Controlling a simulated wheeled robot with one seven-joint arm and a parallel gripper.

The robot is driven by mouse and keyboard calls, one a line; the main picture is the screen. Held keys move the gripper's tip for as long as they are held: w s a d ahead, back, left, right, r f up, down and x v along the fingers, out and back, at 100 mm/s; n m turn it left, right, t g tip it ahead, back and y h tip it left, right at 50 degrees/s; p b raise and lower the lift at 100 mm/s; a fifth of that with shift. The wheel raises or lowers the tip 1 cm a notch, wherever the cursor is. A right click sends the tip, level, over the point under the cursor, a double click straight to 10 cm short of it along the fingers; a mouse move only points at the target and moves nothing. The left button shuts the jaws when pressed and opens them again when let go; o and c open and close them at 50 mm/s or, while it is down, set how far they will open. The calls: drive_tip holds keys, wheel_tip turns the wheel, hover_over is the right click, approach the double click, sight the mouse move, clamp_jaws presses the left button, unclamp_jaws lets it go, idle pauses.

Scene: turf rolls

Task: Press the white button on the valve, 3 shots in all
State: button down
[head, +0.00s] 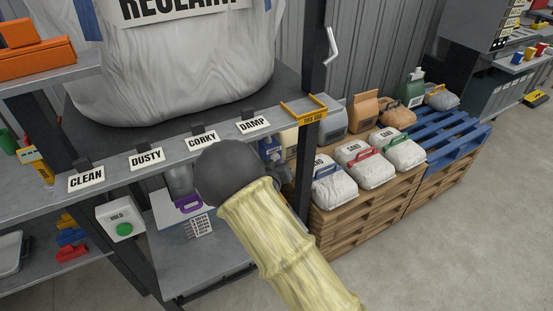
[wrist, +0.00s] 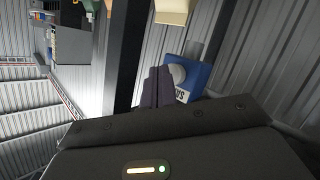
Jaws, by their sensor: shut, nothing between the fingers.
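The valve (wrist: 193,80) is a blue box with dark lettering, partly cut off by my gripper's body in the wrist view. Its round, pale greyish-white button (wrist: 178,74) faces my fingers. My gripper (wrist: 157,70) is shut and empty, with its dark fingertips just left of the button in the picture. I cannot tell whether they touch it. In the head view a piece of the blue valve (head: 268,149) shows under the shelf, just past my dark wrist joint. My gripper is hidden there behind my arm.
A shelf edge carries signs including CLEAN (head: 86,179) and DAMP (head: 254,125), below a large RECLAIM bag (head: 175,65). A HOLD box (head: 121,217) with a green button hangs at left. A purple-handled container (head: 188,203) stands below. Pallets with bags (head: 365,165) stand right; the floor there is clear.

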drive_tip(key=shift+w+a, duration=0.25)
drive_tip(key=shift+w, duration=0.2)
idle(1.1)
drive_tip(key=shift+s, duration=0.1)
drive_tip(key=shift+s+d, duration=0.5)
drive_tip(key=shift+s, duration=0.2)
drive_tip(key=s+d, duration=0.2)
drive_tip(key=s, duration=0.2)
drive_tip(key=shift+s+d, duration=0.1)
drive_tip(key=shift+d, duration=0.3)
drive_tip(key=shift+d, duration=0.1)
idle(0.4)
